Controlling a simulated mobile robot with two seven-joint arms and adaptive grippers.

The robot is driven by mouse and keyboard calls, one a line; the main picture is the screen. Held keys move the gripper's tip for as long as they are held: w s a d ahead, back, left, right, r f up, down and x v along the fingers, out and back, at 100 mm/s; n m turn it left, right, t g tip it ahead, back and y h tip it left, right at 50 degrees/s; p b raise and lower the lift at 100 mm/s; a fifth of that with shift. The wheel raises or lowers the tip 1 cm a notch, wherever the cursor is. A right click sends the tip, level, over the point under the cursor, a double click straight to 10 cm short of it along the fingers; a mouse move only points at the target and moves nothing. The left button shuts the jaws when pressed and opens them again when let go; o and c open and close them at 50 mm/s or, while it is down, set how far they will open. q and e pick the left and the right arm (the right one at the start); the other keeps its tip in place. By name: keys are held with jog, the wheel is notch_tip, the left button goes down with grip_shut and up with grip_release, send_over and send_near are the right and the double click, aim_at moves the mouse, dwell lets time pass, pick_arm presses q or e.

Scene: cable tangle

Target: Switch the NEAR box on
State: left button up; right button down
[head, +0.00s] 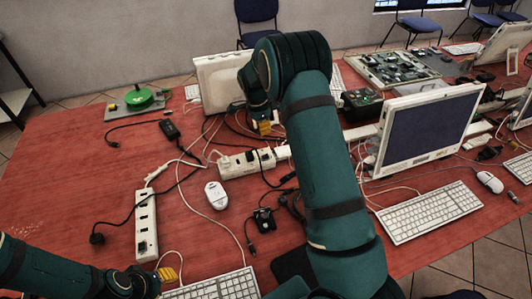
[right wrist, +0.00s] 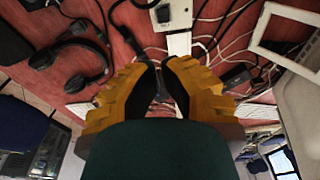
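Two white power boxes show in the head view, and no label on either can be read. One white box (head: 146,218) lies lengthwise at the front left, closer to me. The other white box (head: 236,164), with plugs in it, lies mid-table just below my right gripper (head: 264,127). I cannot tell the state of their switches. The right wrist view shows the yellow fingers (right wrist: 160,68) with dark pads, tips close together and nothing seen held. A white box end with a dark switch (right wrist: 163,14) lies beyond them. My left gripper (head: 166,274) is at the bottom edge, partly cut off.
Loose cables cross the red table (head: 60,180). A white mouse (head: 216,195) lies between the boxes, and a keyboard (head: 215,287) is at the front edge. A monitor (head: 425,130) stands right of my right arm. The table's left side is mostly clear.

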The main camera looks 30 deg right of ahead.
aim_at(270, 159)
pick_arm(q)
jog(key=shift+s+f+b, duration=0.1)
jog(key=shift+f+b, duration=0.25)
pick_arm(e)
jog(key=f, duration=0.4)
jog(key=d+f, duration=0.1)
jog(key=f, duration=0.4)
jog(key=d+f, duration=0.1)
jog(key=f, duration=0.4)
jog(key=shift+s+d, duration=0.1)
jog(key=shift+s, duration=0.15)
